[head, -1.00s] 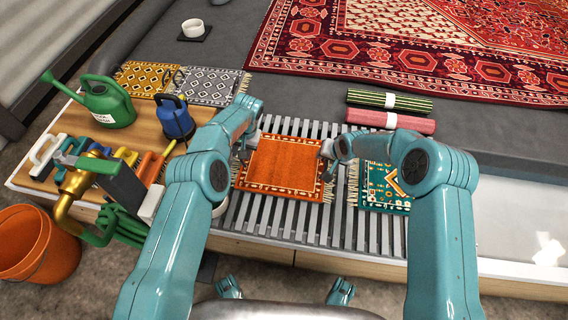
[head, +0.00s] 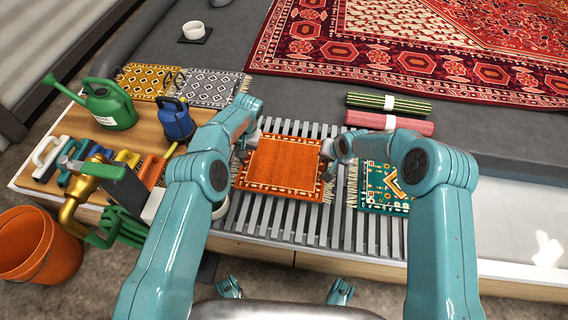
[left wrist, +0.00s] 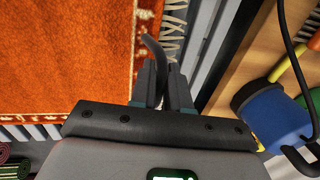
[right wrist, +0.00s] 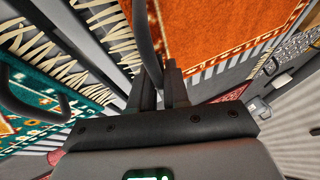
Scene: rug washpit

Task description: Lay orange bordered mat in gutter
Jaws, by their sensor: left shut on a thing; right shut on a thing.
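The orange bordered mat (head: 284,165) is spread flat at the slatted grey grate (head: 270,215), between my two arms. I cannot tell whether it touches the slats or hangs just above them. My left gripper (head: 241,150) is at the mat's left edge, shut on a dark curved handle (left wrist: 152,48), clearer in the left wrist view. My right gripper (head: 329,152) is at its right edge, shut on a similar handle (right wrist: 143,40) in the right wrist view. Cream fringe shows along the mat's sides. The fingertips are partly hidden in the head view.
A teal mat (head: 372,200) lies on the grate to the right. Rolled mats (head: 370,118) lie behind it. A pale channel (head: 510,225) is at far right. A green watering can (head: 110,105), blue can (head: 177,122) and brushes crowd the left bench. An orange bucket (head: 35,250) stands front left.

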